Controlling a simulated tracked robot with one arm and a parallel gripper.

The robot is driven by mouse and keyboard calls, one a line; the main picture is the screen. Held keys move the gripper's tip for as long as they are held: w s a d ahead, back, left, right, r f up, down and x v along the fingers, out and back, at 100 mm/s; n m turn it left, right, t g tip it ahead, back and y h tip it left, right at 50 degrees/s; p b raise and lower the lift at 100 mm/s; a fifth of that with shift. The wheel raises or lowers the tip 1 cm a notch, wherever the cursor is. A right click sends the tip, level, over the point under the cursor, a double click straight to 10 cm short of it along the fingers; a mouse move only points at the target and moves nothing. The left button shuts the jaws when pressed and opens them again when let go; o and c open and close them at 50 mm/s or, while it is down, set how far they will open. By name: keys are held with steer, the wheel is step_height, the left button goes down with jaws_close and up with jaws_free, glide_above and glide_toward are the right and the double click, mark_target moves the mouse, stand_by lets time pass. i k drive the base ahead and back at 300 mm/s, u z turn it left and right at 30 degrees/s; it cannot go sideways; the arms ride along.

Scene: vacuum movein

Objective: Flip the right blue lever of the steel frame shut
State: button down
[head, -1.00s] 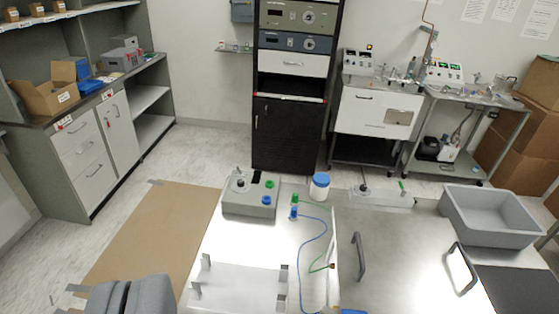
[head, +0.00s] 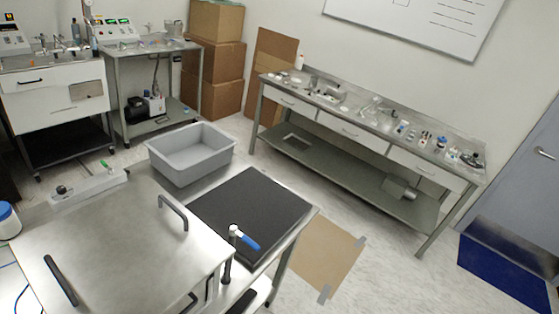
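The right blue lever (head: 249,242) shows near the bottom centre of the head view. It sits at the top of a short dark post (head: 228,264) with a bright metal head, and its blue grip slants down to the right. The post stands at the right side of a wide steel panel (head: 120,240) with dark handles, which seems to belong to the steel frame. The lower part of the frame is cut off by the picture edge. I cannot tell how far the lever is turned. My gripper is not in view.
A black mat (head: 252,205) lies behind the lever, and a grey bin (head: 190,158) stands beyond the panel. Floor is open right of the table, with a brown sheet (head: 325,255). A long workbench (head: 350,130) stands behind.

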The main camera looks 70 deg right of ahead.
mark_target(233, 232)
steer(key=z, duration=1.75)
steer(key=k, duration=0.25)
steer(key=u, duration=0.5)
